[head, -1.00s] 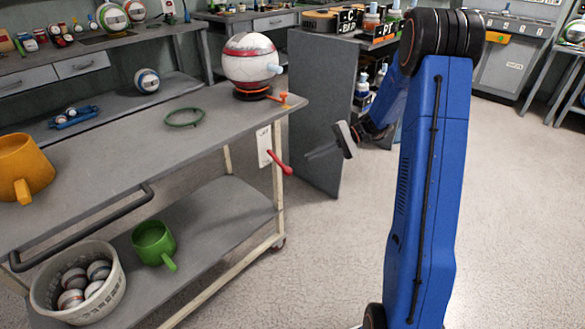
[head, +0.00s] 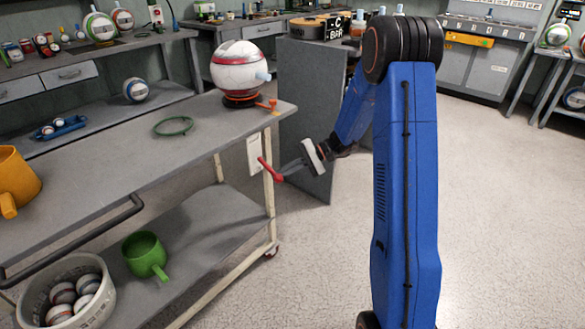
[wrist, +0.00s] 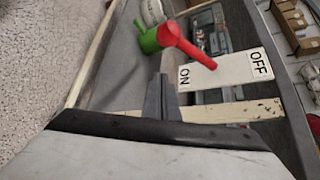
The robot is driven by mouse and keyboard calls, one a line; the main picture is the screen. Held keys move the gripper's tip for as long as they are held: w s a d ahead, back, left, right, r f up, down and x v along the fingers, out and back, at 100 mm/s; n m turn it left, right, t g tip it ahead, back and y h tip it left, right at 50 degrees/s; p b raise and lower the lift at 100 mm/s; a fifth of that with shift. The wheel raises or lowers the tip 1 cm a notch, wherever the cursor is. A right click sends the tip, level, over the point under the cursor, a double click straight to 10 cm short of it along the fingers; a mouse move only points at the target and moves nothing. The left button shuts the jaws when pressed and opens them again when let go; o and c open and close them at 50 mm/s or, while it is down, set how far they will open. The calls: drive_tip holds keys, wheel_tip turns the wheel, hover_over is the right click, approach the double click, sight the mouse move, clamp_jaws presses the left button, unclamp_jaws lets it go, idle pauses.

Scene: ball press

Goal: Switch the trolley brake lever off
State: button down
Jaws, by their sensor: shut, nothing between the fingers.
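The red brake lever (head: 268,170) sits on a white plate (head: 254,152) at the trolley's right end. In the wrist view the lever (wrist: 190,48) is fixed near the middle of the plate (wrist: 222,70), marked ON and OFF. Its thick free end leans toward the ON side; in the head view it points down and outward. My gripper (head: 284,173) is shut and empty, its fingertips close to the lever's free end. In the wrist view my gripper (wrist: 159,82) is just below the lever near ON; I cannot tell whether they touch.
The grey trolley (head: 100,190) carries a red-and-white ball (head: 240,65), a green ring (head: 173,126) and an orange mug (head: 18,178) on top. A green mug (head: 144,254) and a ball basket (head: 95,308) are on its lower shelf. A grey panel (head: 305,95) stands behind; floor on the right is clear.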

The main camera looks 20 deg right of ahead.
drive_tip(key=shift+s+r, duration=0.55)
drive_tip(key=shift+s, duration=0.3)
drive_tip(key=shift+s+r, duration=0.5)
drive_tip(key=shift+s, duration=0.35)
drive_tip(key=shift+r, duration=0.15)
wheel_tip(320, 180, up, 9)
drive_tip(key=m+g+h, duration=0.3)
drive_tip(key=m, duration=0.1)
drive_tip(key=shift+s+d+g+h, duration=0.2)
drive_tip(key=shift+s+g+h, duration=0.1)
drive_tip(key=shift+g, duration=0.1)
